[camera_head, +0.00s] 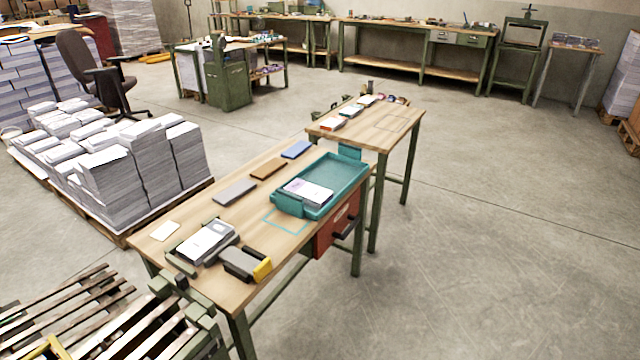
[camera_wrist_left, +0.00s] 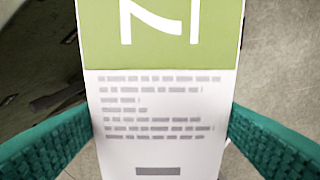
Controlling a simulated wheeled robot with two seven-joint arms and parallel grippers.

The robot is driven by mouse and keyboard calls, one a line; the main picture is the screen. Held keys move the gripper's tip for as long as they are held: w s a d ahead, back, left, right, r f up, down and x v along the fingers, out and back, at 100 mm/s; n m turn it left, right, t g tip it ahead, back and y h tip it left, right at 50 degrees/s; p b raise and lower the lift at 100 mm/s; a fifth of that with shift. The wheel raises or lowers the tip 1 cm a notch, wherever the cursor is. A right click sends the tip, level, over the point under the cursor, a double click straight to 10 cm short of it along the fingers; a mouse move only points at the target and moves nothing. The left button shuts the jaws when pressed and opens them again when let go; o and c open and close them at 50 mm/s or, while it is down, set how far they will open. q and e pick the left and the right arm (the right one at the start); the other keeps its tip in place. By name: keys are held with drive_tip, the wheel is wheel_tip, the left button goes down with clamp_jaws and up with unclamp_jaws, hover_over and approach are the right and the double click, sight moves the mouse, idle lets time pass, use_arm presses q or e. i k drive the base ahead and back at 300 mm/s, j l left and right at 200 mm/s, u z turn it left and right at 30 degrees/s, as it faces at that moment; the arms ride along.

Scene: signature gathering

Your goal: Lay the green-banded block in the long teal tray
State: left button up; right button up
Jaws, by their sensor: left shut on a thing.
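The green-banded block (camera_wrist_left: 155,110) fills the middle of the left wrist view. It has a green band with white figures at the top and a white face with grey print lines below. My left gripper (camera_wrist_left: 160,122) is shut on it, with one teal finger at each side. The long teal tray (camera_head: 344,174) lies on the near table in the head view. A white block with purple print (camera_head: 308,193) lies in its near end, and the far part of the tray is bare. Neither gripper shows in the head view.
The near wooden table (camera_head: 262,195) also bears a grey block (camera_head: 235,192), a brown block (camera_head: 267,168), a blue block (camera_head: 296,149), a holder with white sheets (camera_head: 206,241) and a grey and yellow tool (camera_head: 246,264). A second table (camera_head: 390,125) stands behind. Paper stacks (camera_head: 125,170) stand left.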

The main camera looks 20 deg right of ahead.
sight(336, 172)
drive_tip(key=i+l, duration=0.2)
drive_tip(key=l, duration=0.25)
drive_tip(key=i+l, duration=0.2)
drive_tip(key=l, duration=0.2)
drive_tip(key=i+l, duration=0.2)
drive_tip(key=l, duration=0.25)
drive_tip(key=i+l, duration=0.2)
drive_tip(key=l, duration=0.25)
drive_tip(key=i+l, duration=0.2)
drive_tip(key=l, duration=0.25)
drive_tip(key=i+l, duration=0.2)
drive_tip(key=l, duration=0.2)
drive_tip(key=i+l, duration=0.25)
drive_tip(key=l, duration=0.2)
drive_tip(key=i+l, duration=0.2)
drive_tip(key=l, duration=0.25)
